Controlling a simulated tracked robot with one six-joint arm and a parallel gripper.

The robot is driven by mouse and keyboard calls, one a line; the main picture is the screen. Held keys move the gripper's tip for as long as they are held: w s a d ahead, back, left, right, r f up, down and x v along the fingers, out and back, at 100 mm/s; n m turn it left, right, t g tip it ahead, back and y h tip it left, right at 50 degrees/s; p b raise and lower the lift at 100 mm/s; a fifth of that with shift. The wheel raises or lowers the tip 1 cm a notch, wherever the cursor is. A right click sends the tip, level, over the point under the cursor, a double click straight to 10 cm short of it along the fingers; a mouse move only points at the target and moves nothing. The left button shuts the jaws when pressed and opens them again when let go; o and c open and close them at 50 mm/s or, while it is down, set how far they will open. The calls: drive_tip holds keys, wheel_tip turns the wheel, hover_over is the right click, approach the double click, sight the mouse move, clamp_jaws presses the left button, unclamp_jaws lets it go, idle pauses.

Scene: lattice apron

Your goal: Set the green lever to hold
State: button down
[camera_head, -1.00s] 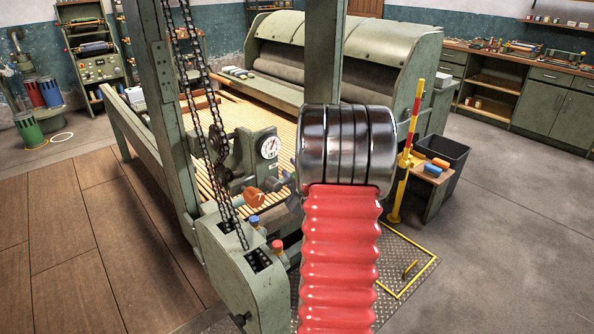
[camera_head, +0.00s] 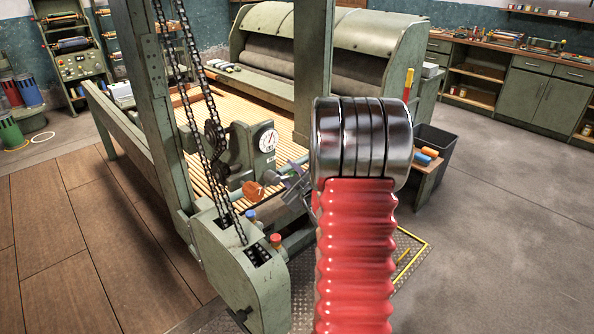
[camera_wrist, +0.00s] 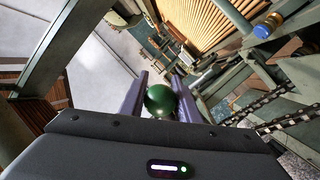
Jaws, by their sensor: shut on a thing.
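The green lever's round knob (camera_wrist: 161,101) sits between the two fingers of my gripper (camera_wrist: 161,88) in the wrist view, and the gripper is shut on it. The lever's shaft and any position marks are hidden. In the head view my gripper (camera_head: 296,186) shows as a small grey shape left of my red ribbed arm, beside the green machine (camera_head: 238,265). I cannot make out the green knob there.
An orange knob (camera_head: 253,190), a blue knob (camera_head: 249,215), a red knob (camera_head: 275,240) and a dial gauge (camera_head: 265,138) are close by. Chains (camera_head: 203,120) hang to the left. A black bin (camera_head: 441,150) stands behind at right. The right floor is clear.

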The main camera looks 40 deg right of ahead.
drive_tip(key=shift+w+a, duration=0.15)
drive_tip(key=shift+a, duration=0.1)
drive_tip(key=c, duration=1.6)
unclamp_jaws()
drive_tip(key=shift+c, duration=0.2)
drive_tip(key=shift+o, duration=1.4)
drive_tip(key=shift+d, duration=0.1)
drive_tip(key=shift+f, duration=0.15)
